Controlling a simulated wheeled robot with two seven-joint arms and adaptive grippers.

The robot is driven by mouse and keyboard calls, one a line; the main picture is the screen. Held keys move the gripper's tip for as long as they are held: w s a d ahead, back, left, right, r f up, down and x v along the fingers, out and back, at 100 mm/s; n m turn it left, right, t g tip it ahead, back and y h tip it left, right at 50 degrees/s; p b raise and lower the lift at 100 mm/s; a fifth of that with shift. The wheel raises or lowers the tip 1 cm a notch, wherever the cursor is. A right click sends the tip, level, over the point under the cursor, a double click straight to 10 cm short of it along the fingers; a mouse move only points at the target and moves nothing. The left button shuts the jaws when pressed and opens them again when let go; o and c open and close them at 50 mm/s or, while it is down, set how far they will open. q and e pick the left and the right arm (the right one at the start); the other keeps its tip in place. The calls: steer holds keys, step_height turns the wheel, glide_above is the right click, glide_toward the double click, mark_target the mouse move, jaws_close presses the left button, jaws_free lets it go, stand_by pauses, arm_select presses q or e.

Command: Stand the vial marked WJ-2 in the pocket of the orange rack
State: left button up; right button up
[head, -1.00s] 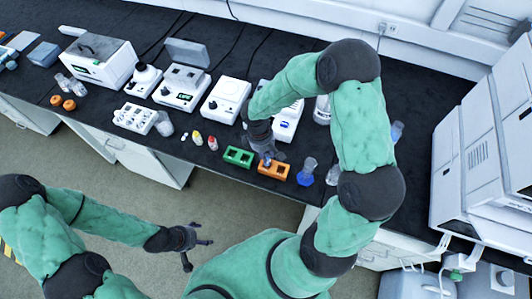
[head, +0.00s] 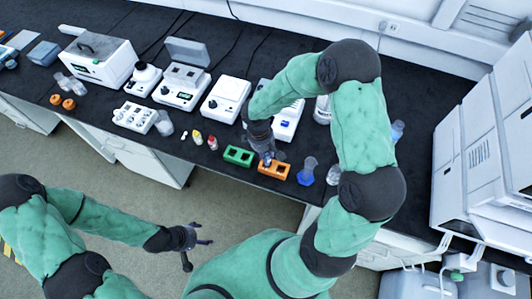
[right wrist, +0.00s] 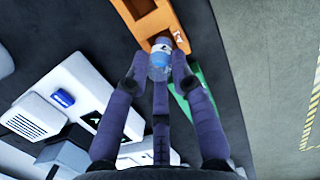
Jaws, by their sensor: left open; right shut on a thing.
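The orange rack (head: 274,170) lies on the black bench near its front edge, with a dark pocket showing at its right. My right gripper (head: 267,157) is at the rack's back left, just above it. In the right wrist view my right gripper (right wrist: 160,75) is shut on a clear vial (right wrist: 159,62) with a blue part and a white label. The vial's end overlaps the orange rack (right wrist: 150,22) there; I cannot tell whether it is in a pocket. The label's marking is too small to read. My left gripper (head: 196,243) is open and empty, over the floor.
A green rack (head: 238,156) stands just left of the orange one. Small red and yellow-capped vials (head: 204,139) stand further left. White instruments (head: 226,98) line the bench behind.

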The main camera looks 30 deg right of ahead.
steer(key=shift+f+b, duration=0.7)
steer(key=shift+f, duration=0.25)
steer(key=shift+f, duration=0.25)
steer(key=shift+f+b, duration=0.25)
steer(key=shift+b, duration=0.2)
steer(key=o, duration=1.4)
steer(key=shift+r+p, duration=2.8)
steer(key=shift+r, duration=0.75)
